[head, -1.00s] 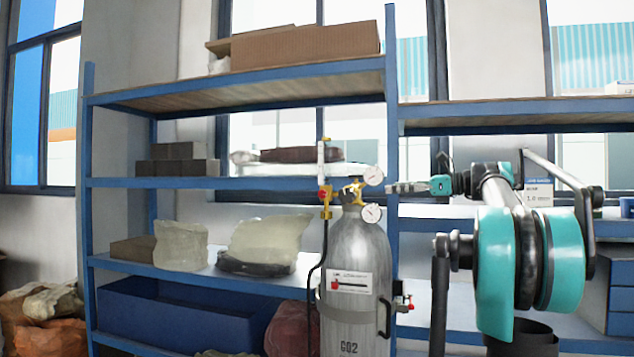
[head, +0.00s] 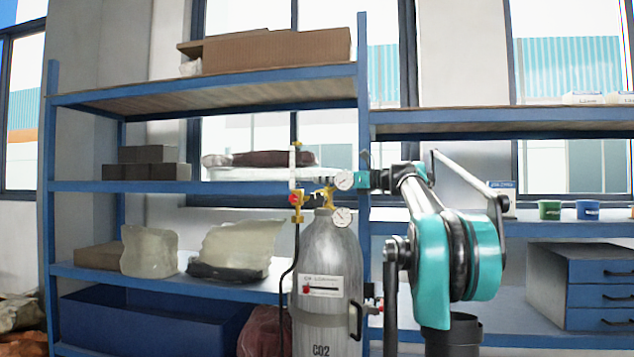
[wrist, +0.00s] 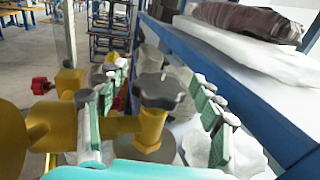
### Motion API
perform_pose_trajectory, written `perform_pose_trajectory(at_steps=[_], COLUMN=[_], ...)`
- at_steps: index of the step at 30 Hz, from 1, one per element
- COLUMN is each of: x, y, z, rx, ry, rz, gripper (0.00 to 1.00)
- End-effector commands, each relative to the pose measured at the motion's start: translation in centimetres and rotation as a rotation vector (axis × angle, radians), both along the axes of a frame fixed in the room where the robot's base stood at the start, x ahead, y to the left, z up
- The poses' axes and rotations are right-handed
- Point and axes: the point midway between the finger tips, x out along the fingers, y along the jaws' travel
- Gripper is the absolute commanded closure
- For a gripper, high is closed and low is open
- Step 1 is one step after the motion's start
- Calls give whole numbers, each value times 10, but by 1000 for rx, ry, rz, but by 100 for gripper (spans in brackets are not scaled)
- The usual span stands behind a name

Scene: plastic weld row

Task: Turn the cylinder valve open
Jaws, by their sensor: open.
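The grey CO2 cylinder (head: 325,270) stands upright in front of the shelf. Its yellow valve (head: 325,197) is on top, with two round gauges beside it. In the wrist view the dark valve handwheel (wrist: 160,91) sits on a yellow stem, between the two fingers of my gripper (wrist: 155,112). The fingers are open, one on each side, with visible gaps to the handwheel. In the head view my gripper (head: 322,179) reaches in from the right at valve height, partly hidden by the upper gauge (head: 344,180).
A red knob (wrist: 42,86) on the yellow fitting is left of the fingers. The blue shelf edge (wrist: 240,85) runs close on the right, with wrapped goods above it. A black hose (head: 288,275) hangs left of the cylinder. A blue bin (head: 150,322) is on the lower shelf.

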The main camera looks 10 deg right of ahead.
Motion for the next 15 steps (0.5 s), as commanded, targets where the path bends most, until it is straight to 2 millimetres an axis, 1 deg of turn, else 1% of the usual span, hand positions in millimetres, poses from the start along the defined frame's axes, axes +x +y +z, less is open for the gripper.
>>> perform_pose_trajectory(at_steps=[1,6,9,15], x=[4,15,18,19], y=[8,24,28,30], z=[0,0,0,0], rx=[0,0,0,0], ry=[0,0,0,0], rz=[3,2,1,-1], gripper=[33,33,33,33])
